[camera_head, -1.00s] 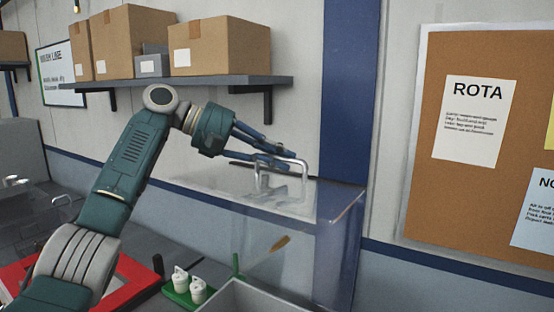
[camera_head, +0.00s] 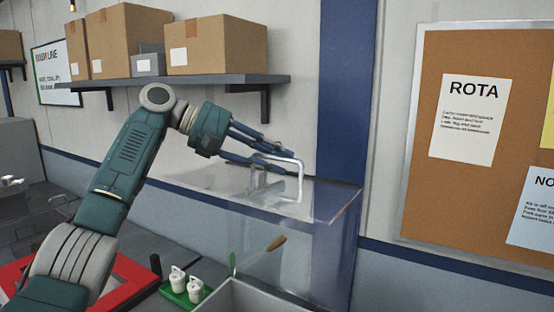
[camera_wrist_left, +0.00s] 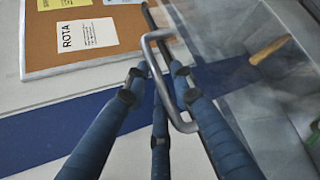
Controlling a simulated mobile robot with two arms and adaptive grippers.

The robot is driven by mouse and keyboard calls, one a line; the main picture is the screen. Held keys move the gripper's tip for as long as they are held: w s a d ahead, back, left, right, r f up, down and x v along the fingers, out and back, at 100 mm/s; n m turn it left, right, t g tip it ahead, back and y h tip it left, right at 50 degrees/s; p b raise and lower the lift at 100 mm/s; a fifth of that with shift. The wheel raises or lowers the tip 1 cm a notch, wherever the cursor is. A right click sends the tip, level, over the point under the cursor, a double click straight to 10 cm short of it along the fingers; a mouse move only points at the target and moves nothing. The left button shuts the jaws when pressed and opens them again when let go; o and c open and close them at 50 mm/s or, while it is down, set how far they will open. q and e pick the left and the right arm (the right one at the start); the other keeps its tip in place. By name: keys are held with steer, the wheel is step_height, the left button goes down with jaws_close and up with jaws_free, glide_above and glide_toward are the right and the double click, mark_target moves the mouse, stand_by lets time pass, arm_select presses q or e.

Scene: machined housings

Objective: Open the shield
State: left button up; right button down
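The shield (camera_head: 337,222) is a clear, see-through box-like guard standing against the wall at the centre of the head view. A bent metal handle (camera_head: 300,180) stands on its top. My left gripper (camera_head: 280,158) reaches the handle from the upper left, its blue fingers drawn together around the bar. In the left wrist view the handle (camera_wrist_left: 165,80) runs between the fingertips of my left gripper (camera_wrist_left: 158,78). The exact contact is partly hidden by the fingers. The shield looks down, with no clear gap at its edges. My right gripper is not in view.
A shelf (camera_head: 200,82) with cardboard boxes (camera_head: 216,50) is on the wall behind my arm. A cork board (camera_head: 440,190) hangs at right. Below are a green tray (camera_head: 188,298) with white parts, a grey bin (camera_head: 226,298) and a red-framed tray (camera_head: 133,276). A wooden-handled tool (camera_head: 276,243) shows through the shield.

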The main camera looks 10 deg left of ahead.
arm_select(q)
steer(key=v, duration=1.1)
steer(key=shift+a, duration=0.3)
